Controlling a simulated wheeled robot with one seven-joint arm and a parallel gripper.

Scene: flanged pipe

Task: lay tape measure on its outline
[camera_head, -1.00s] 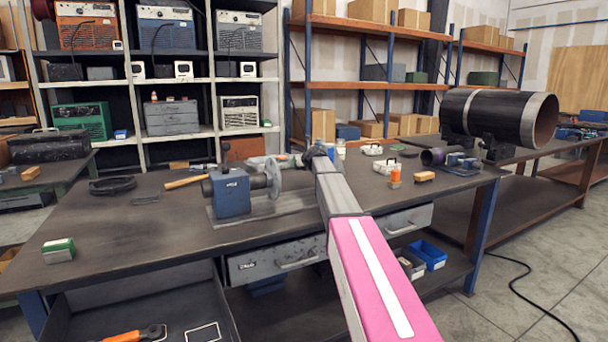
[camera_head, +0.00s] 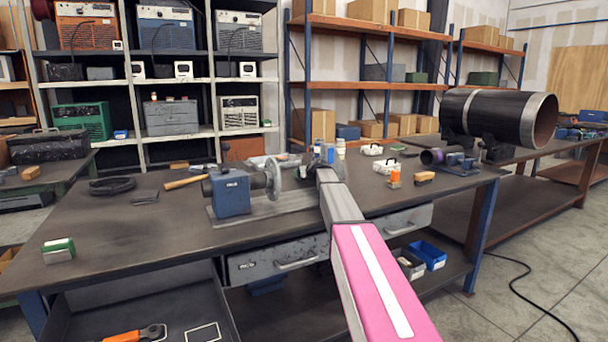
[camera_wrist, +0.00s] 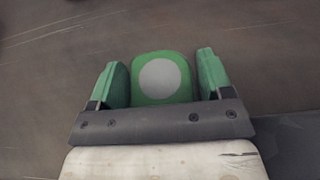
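The tape measure (camera_wrist: 161,79) is green with a round grey face. In the wrist view it sits between the two green-padded fingers of my gripper (camera_wrist: 160,75). The fingers stand apart, one on each side, with a narrow gap showing on the right; contact on the left is unclear. The dark worktop shows around it. In the head view my arm hides most of the gripper and the tape measure. A white rectangular outline (camera_head: 203,333) shows in the open drawer (camera_head: 185,312) at the front left.
A blue vise-like machine (camera_head: 231,192) stands on the workbench (camera_head: 130,235) left of my arm. An orange-handled tool (camera_head: 135,334) lies in the drawer. A green-and-white box (camera_head: 58,250) is at the front left. Small bottles and parts stand to the right; the front left worktop is largely clear.

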